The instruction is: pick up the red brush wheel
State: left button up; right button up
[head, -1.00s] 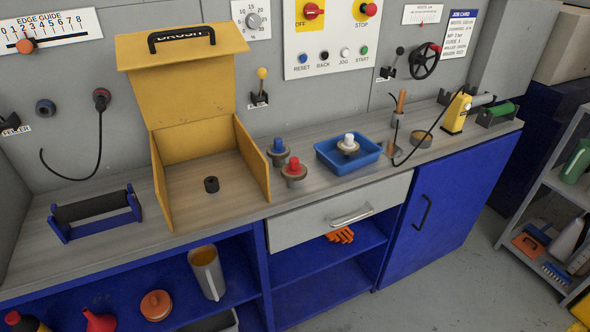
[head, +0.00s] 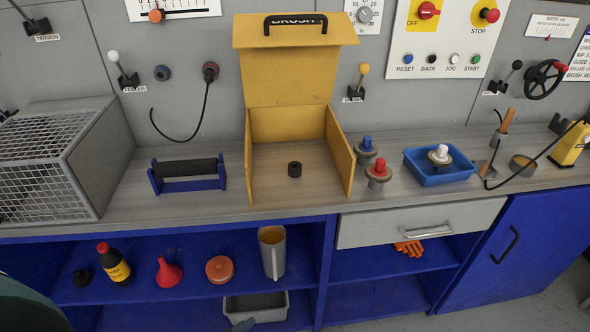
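The red brush wheel (head: 378,173) stands on the counter in the head view, just right of the open yellow brush box. It has a red knob on top of a round brownish disc over a grey base. A similar wheel with a blue knob (head: 366,149) stands just behind it. Another with a white knob (head: 439,156) sits in the blue tray (head: 473,176). Neither of my grippers is in view.
The yellow box (head: 249,165) has its lid up and a small black hub (head: 294,169) inside. A blue roller stand (head: 157,184) and a wire-mesh cage (head: 95,160) stand to the left. A black cable and yellow device (head: 570,147) are at right. Shelves and a drawer (head: 420,223) lie below.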

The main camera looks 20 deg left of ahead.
aim_at(378, 172)
jog(key=u, duration=0.6)
jog(key=l+u, duration=0.25)
jog(key=u, duration=0.2)
jog(key=l+u, duration=0.25)
jog(key=u, duration=0.15)
jog(key=l+u, duration=0.25)
jog(key=u, duration=0.2)
jog(key=k+l+u, duration=0.15)
jog(key=l, duration=0.2)
jog(key=l+u, duration=0.15)
jog(key=l, duration=0.25)
jog(key=k+l+u, duration=0.2)
jog(key=i+l, duration=0.05)
jog(key=l, duration=0.05)
